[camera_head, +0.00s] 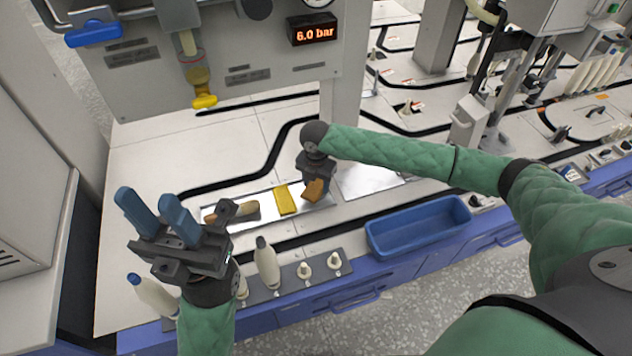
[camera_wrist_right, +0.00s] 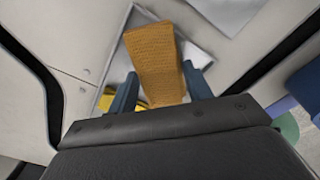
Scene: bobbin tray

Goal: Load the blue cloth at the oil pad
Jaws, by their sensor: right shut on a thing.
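My right gripper (camera_head: 316,176) is shut on an orange-brown textured block or folded cloth (camera_head: 314,190), just over the right end of a shallow metal tray (camera_head: 268,208). In the right wrist view the same orange-brown piece (camera_wrist_right: 157,62) sits between the blue fingers (camera_wrist_right: 160,90). A yellow cloth-like piece (camera_head: 287,199) lies in the tray left of it. I see no blue cloth, and I cannot tell which thing is the oil pad. My left gripper (camera_head: 148,200) is open and empty at the front left, its blue fingers apart and pointing up.
A tan brush-like object (camera_head: 232,212) lies at the tray's left end. A blue bin (camera_head: 418,228) stands at the front right edge. A metal plate (camera_head: 368,181) lies right of the tray. A panel (camera_head: 230,60) rises behind.

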